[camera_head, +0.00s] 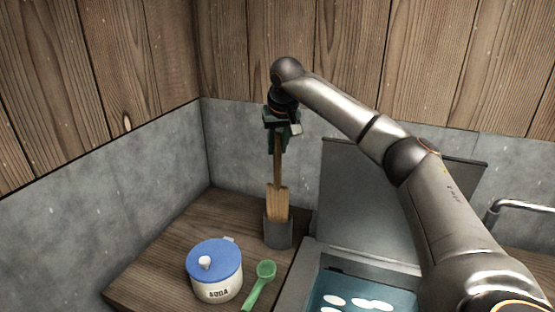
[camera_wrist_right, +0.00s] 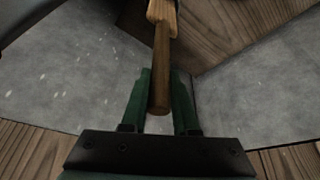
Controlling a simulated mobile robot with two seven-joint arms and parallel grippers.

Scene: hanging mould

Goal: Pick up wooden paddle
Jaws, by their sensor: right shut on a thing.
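The wooden paddle (camera_head: 277,202) stands upright in a grey cylindrical holder (camera_head: 278,233) in the head view, its slotted wide end down in the holder. My right gripper (camera_head: 278,148) points down from above and is shut on the top of the paddle's handle. In the right wrist view the handle (camera_wrist_right: 161,70) lies between the green fingers of the gripper (camera_wrist_right: 160,95). The lower end of the paddle is hidden inside the holder. My left gripper is not in view.
A white pot labelled SODA with a blue lid (camera_head: 215,270) and a green scoop (camera_head: 261,284) are on the wooden counter (camera_head: 180,232). An open basin with bluish liquid and white pieces (camera_head: 350,290) is at right, its grey lid (camera_head: 365,205) raised. Walls close off the corner behind.

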